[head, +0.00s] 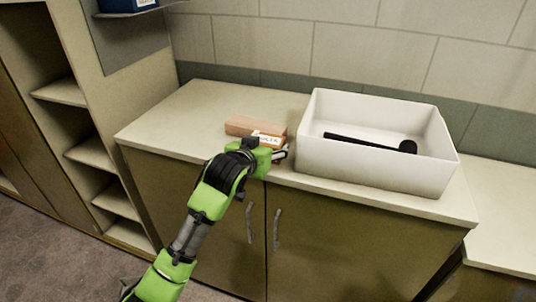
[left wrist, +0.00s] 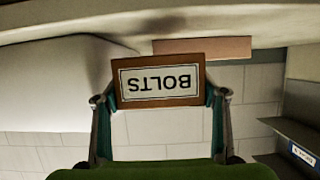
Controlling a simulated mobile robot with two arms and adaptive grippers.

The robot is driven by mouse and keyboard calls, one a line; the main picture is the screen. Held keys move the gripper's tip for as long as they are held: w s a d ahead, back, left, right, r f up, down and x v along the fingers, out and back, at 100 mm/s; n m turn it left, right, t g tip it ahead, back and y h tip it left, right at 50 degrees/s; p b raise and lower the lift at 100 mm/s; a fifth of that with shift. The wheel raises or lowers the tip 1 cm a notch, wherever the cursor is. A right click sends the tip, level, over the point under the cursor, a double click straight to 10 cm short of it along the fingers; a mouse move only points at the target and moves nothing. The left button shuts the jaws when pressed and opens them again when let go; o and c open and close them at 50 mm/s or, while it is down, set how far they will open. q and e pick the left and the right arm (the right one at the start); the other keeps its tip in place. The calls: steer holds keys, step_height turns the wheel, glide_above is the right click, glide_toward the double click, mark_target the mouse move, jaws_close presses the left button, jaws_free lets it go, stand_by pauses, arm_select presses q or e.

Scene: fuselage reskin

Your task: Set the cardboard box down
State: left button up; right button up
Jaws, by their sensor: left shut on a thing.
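A small brown cardboard box (left wrist: 204,82) with a white label reading BOLTS sits between the fingers of my left gripper (left wrist: 160,112) in the left wrist view, where the label appears upside down. In the head view its white label (head: 266,139) shows just beyond my left gripper (head: 280,154), which is shut on it at the counter's front part. The gripper and wrist hide much of the box. I cannot tell whether it touches the counter (head: 190,110). My right gripper is not in view.
A longer pinkish-brown block (head: 245,126) lies on the counter just behind the held box; it also shows in the left wrist view (left wrist: 225,47). A white open bin (head: 375,170) with a black tool (head: 365,142) stands to the right. The counter's left part is clear.

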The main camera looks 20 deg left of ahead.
arm_select(q)
steer(key=f, duration=0.1)
steer(key=f+p, duration=0.1)
steer(key=f, duration=0.1)
steer(key=shift+d, duration=0.3)
steer(key=shift+a+f, duration=0.1)
steer(key=shift+f, duration=0.05)
steer(key=shift+f, duration=0.1)
steer(key=o, duration=1.2)
steer(key=shift+f, duration=0.1)
steer(key=shift+o, duration=0.2)
steer(key=shift+s, duration=0.1)
steer(key=b+v, duration=0.1)
steer(key=v, duration=1.1)
steer(key=shift+r+b, duration=0.2)
steer(key=shift+b, duration=0.15)
